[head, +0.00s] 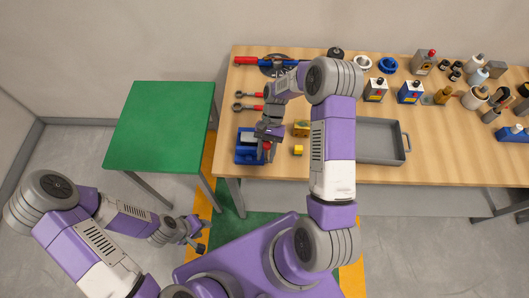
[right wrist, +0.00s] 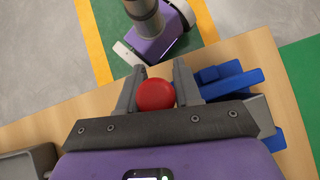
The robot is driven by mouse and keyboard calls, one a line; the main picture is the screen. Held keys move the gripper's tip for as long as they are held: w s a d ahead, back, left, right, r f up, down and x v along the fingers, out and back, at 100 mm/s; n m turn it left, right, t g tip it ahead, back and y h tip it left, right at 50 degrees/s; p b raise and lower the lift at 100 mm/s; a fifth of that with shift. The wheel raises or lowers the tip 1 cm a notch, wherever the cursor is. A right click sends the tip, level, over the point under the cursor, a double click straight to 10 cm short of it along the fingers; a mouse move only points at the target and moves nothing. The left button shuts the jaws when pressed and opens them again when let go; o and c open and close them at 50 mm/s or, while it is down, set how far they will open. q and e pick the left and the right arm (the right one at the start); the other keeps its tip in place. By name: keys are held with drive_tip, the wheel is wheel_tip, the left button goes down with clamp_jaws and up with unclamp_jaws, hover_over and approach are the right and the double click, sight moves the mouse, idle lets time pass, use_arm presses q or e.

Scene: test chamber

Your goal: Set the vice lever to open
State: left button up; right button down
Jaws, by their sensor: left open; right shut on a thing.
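The blue vice (head: 244,156) stands near the front left corner of the wooden workbench. In the right wrist view its blue body (right wrist: 228,78) shows beside and partly behind my gripper. The lever's round red knob (right wrist: 155,95) sits between the fingers of my right gripper (right wrist: 158,90), which is shut on it. In the head view, my right gripper (head: 267,145) is at the vice's right side and hides part of it. The lever's shaft is hidden, so its angle cannot be told. My left gripper (head: 194,236) is open and empty, low over the floor, away from the bench.
Yellow blocks (head: 298,150) lie right of the vice, with a grey tray (head: 402,158) beyond. Red-handled tools (head: 250,95) lie behind it. Bottles and boxes (head: 411,92) crowd the bench's right side. A green table (head: 160,125) stands left, its top clear.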

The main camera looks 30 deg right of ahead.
drive_tip(key=shift+w, duration=0.1)
drive_tip(key=c, duration=0.9)
unclamp_jaws()
drive_tip(key=shift+o, duration=0.2)
drive_tip(key=v, duration=0.7)
drive_tip(key=shift+w+r+b, duration=0.15)
drive_tip(key=shift+r+b, duration=0.1)
drive_tip(key=shift+b, duration=0.1)
drive_tip(key=shift+d, duration=0.15)
